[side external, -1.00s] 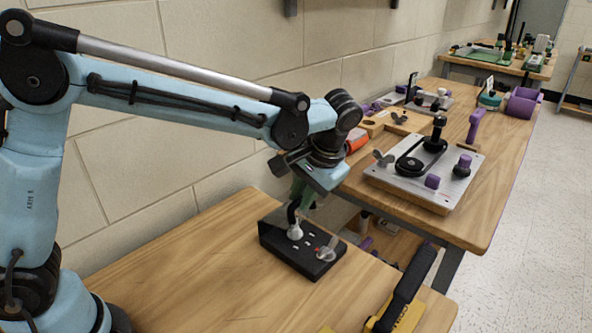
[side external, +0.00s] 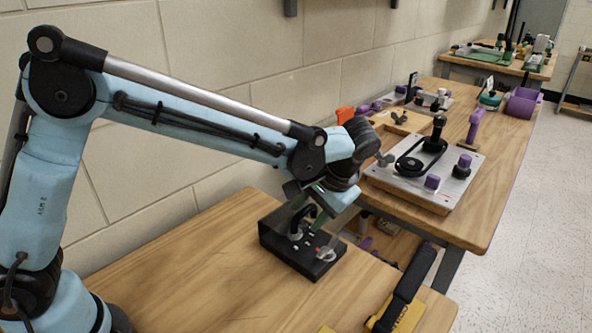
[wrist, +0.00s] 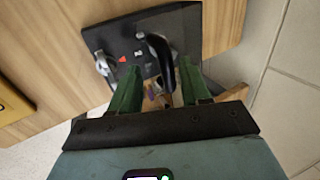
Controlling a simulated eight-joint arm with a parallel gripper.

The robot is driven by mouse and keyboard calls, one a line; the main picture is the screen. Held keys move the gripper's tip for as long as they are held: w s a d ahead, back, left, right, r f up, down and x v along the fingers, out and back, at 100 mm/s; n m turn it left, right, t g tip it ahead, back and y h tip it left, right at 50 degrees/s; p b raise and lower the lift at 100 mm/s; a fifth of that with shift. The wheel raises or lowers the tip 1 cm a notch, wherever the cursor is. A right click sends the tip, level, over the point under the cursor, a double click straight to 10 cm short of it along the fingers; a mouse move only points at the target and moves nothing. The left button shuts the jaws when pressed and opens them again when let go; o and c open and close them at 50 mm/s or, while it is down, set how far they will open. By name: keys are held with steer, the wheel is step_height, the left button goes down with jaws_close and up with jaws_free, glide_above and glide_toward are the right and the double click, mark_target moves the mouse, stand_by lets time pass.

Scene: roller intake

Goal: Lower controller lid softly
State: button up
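The controller (side external: 283,252) is a black box with small white switches, a red one and pale knobs on its top, on the near wooden bench. It also shows in the wrist view (wrist: 115,38). A black curved handle (side external: 296,214) rises above it at its back; I take it for the lid's handle. The lid itself looks clear and is hard to make out, so its angle is unclear. My gripper (side external: 310,217) is just over the box. In the wrist view, its green fingers (wrist: 158,72) are apart, with the handle (wrist: 165,64) passing between them and a gap visible.
A yellow tool with a black grip (side external: 405,290) lies at the bench's front right. A second table behind holds a metal plate fixture (side external: 408,182) with purple knobs. The block wall is close behind. The bench left of the box is clear.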

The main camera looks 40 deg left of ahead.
steer(key=shift+r, duration=0.15)
stand_by(0.5)
steer(key=shift+v, duration=0.85)
steer(key=shift+r, duration=0.2)
steer(key=shift+v, duration=0.85)
steer(key=shift+v, duration=1)
steer(key=shift+v, duration=1)
